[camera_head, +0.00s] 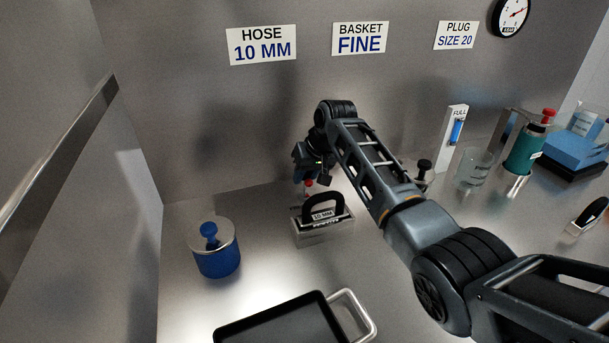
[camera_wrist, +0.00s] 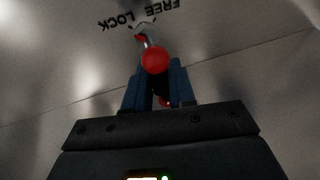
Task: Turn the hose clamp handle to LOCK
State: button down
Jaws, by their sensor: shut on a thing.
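The hose clamp handle shows in the wrist view as a red round knob (camera_wrist: 154,59) on a thin metal lever. My gripper (camera_wrist: 160,85) has its two blue fingers on either side of the handle, just below the knob in the picture, shut on it. The lever's far end points at a surface printed FREE and LOCK (camera_wrist: 138,20), which appears upside down. Which word the lever points to I cannot tell for sure.
A blue jar (camera_head: 217,260) stands to the left and a dark tray (camera_head: 280,325) lies in front. To the right are a glass beaker (camera_head: 473,168), a teal bottle (camera_head: 524,150) and a blue box (camera_head: 575,150). Wall signs read HOSE 10 MM, BASKET FINE and PLUG SIZE 20.

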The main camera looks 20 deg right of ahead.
jog(key=c, duration=1)
grip_release()
jog(key=shift+d+f, duration=0.1)
jog(key=shift+s+r, duration=0.1)
jog(key=shift+r, duration=0.25)
jog(key=v, duration=0.7)
jog(key=shift+b, duration=0.3)
jog(key=shift+d, duration=0.1)
